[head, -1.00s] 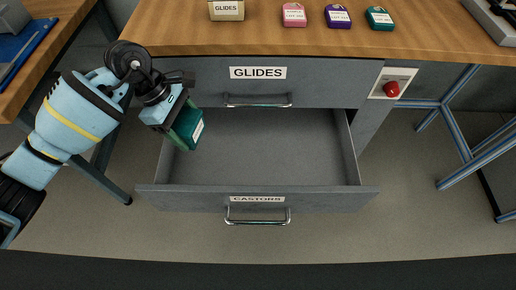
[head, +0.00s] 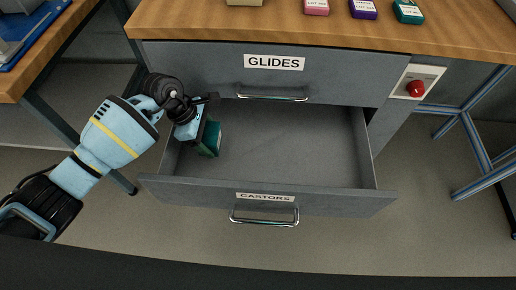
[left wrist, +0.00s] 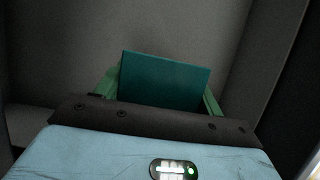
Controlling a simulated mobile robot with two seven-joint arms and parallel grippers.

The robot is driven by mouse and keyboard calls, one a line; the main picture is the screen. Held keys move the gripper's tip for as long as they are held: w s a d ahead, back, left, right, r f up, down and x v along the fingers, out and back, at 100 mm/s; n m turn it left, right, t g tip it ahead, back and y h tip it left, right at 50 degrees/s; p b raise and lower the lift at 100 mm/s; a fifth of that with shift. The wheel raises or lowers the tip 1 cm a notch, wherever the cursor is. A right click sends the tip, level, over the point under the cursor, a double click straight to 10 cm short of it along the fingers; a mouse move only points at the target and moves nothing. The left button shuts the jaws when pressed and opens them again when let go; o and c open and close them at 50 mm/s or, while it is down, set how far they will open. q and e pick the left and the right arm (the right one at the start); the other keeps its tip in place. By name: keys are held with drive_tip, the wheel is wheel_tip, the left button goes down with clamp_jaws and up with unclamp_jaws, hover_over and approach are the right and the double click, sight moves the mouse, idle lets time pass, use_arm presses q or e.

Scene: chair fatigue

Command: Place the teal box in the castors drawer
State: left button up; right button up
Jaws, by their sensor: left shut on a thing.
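The teal box (head: 211,137) is held by my left gripper (head: 206,140) at the left end of the open castors drawer (head: 285,150). In the left wrist view the teal box (left wrist: 165,80) sits between the two green fingers, which are shut on it. Grey drawer walls surround it in that view. I cannot tell whether the box touches the drawer floor. The drawer is otherwise empty, with a label and a metal handle on its front. My right gripper is not in view.
The shut glides drawer (head: 220,72) is above the open one. A red button (head: 416,88) is at its right. On the wooden tabletop (head: 190,22) stand a pink box (head: 316,7), a purple box (head: 363,9) and another teal box (head: 408,12). The right of the drawer is clear.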

use_arm(q)
wheel_tip(320, 180, down, 4)
drive_tip(key=shift+r, duration=0.1)
drive_tip(key=d, duration=0.9)
drive_tip(key=shift+d+r, duration=0.2)
drive_tip(key=shift+r, duration=0.05)
drive_tip(key=d, duration=0.2)
drive_tip(key=d+f, duration=0.1)
drive_tip(key=shift+d+b, duration=0.3)
drive_tip(key=shift+d, duration=0.1)
drive_tip(key=shift+a+f, duration=0.1)
drive_tip(key=shift+f, duration=0.1)
drive_tip(key=o, duration=1.1)
drive_tip(key=shift+c, duration=0.2)
drive_tip(key=a, duration=0.4)
drive_tip(key=a+r, duration=0.1)
drive_tip(key=a, duration=0.7)
drive_tip(key=shift+a+r, duration=0.15)
drive_tip(key=shift+a, duration=0.1)
